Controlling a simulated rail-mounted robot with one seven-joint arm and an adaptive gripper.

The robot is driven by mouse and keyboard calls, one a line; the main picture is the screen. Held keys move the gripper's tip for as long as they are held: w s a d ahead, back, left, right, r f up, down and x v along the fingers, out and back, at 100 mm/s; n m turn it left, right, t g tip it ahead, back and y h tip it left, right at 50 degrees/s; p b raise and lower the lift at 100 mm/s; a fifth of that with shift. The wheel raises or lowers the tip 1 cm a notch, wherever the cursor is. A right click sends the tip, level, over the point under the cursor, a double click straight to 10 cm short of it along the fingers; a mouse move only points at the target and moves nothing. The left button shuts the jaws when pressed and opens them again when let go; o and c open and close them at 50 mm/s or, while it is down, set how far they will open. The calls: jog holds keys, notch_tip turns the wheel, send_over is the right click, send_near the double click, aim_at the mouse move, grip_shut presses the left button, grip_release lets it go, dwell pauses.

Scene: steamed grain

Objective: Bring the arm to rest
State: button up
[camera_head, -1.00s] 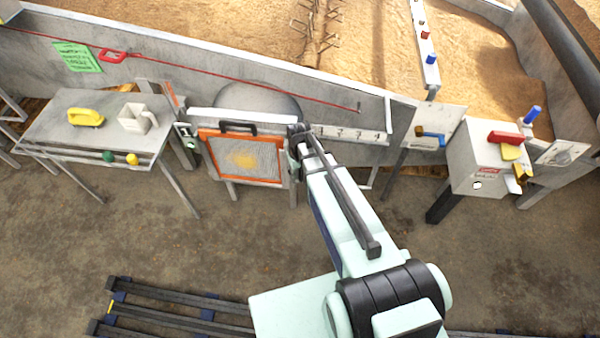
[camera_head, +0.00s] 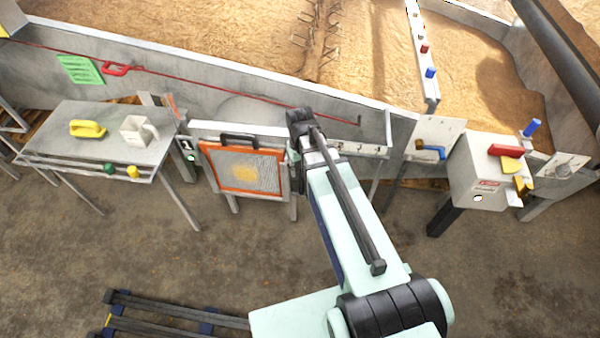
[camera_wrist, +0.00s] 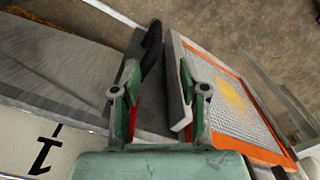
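My gripper (camera_wrist: 158,105) shows in the wrist view with its two fingers spread apart, and nothing is visibly clamped between them. An orange-framed mesh panel (camera_wrist: 246,110) with a yellow patch lies beyond the right finger. Its pale edge runs close behind that finger; I cannot tell whether they touch. A black handle (camera_wrist: 152,48) shows past the fingertips. In the head view, my arm reaches to the right side of the same panel (camera_head: 223,177), and the wrist hides the fingers there.
A grey side table (camera_head: 100,150) at left holds a yellow-handled tool (camera_head: 88,129) and a white jug (camera_head: 135,130). A white control box (camera_head: 475,180) with coloured levers stands at right. A long trough wall (camera_head: 180,90) runs behind. The floor in front is open, with a slatted rack (camera_head: 180,312).

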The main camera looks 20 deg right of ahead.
jog(key=shift+r, duration=0.3)
jog(key=shift+w, duration=0.1)
jog(key=s+f+g+p, duration=0.1)
jog(key=s+f+g, duration=0.1)
jog(key=s+f, duration=0.5)
jog(key=s+a+f+m+g+p, duration=0.1)
jog(key=s+f, duration=0.6)
jog(key=s, duration=1)
jog(key=s+f+g+p, duration=0.1)
jog(key=s+f+g, duration=0.2)
jog(key=s+f, duration=0.4)
jog(key=s, duration=0.5)
jog(key=shift+s+a+f+m+g, duration=0.25)
jog(key=shift+s+m+g, duration=0.1)
jog(key=shift+m+g, duration=0.05)
